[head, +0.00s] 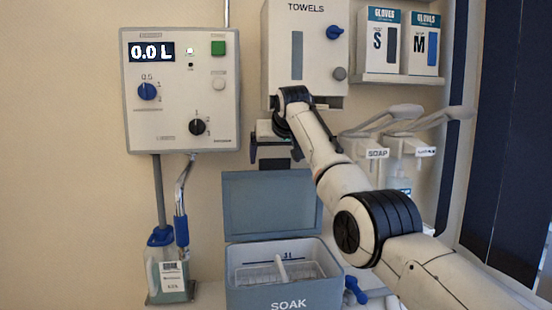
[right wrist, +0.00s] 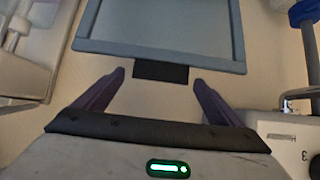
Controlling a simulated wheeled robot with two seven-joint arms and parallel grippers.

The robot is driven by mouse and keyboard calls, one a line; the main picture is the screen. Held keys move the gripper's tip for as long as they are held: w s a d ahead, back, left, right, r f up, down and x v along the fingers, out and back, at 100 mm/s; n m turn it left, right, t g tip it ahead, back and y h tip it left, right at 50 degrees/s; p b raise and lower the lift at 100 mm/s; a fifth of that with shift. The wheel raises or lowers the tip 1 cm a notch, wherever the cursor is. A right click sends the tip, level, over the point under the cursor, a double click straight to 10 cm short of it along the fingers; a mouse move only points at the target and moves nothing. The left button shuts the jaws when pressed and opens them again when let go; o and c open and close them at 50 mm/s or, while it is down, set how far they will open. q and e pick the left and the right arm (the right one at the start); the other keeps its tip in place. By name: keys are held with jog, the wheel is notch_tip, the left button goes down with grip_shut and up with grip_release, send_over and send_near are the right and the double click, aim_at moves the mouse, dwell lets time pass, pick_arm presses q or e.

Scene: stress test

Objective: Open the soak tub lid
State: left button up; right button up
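The grey soak tub (head: 290,299), marked SOAK, stands low in the middle of the head view. Its blue-grey lid (head: 270,203) stands raised, roughly upright, at the tub's back, and the tub's inside shows. The lid's dark tab (head: 275,164) is at its upper edge; the lid (right wrist: 165,50) and tab (right wrist: 160,71) also show in the right wrist view. My right gripper (head: 274,150) is just above the lid. In the wrist view its fingers (right wrist: 159,78) are open, with the tab between or just beyond the tips and a gap on each side. My left gripper is not in view.
A white wire basket (head: 275,272) sits in the tub. A dosing panel (head: 180,90) and bottle (head: 168,268) are at left. The towel dispenser (head: 297,60) is above, glove boxes (head: 383,40) upper right. Soap dispensers (head: 378,153) stand right, behind my arm. A blue valve (head: 354,290) is beside the tub.

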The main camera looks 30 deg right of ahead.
jog(key=shift+w+f, duration=0.1)
jog(key=shift+f, duration=0.15)
jog(key=shift+r+b, duration=0.1)
jog(key=shift+b, duration=0.2)
jog(key=b+v, duration=0.2)
jog(key=shift+s+a, duration=0.15)
jog(key=shift+s, duration=0.2)
jog(key=b+v, duration=0.2)
jog(key=v, duration=0.6)
jog(key=shift+w, duration=0.15)
jog(key=shift+r, duration=0.1)
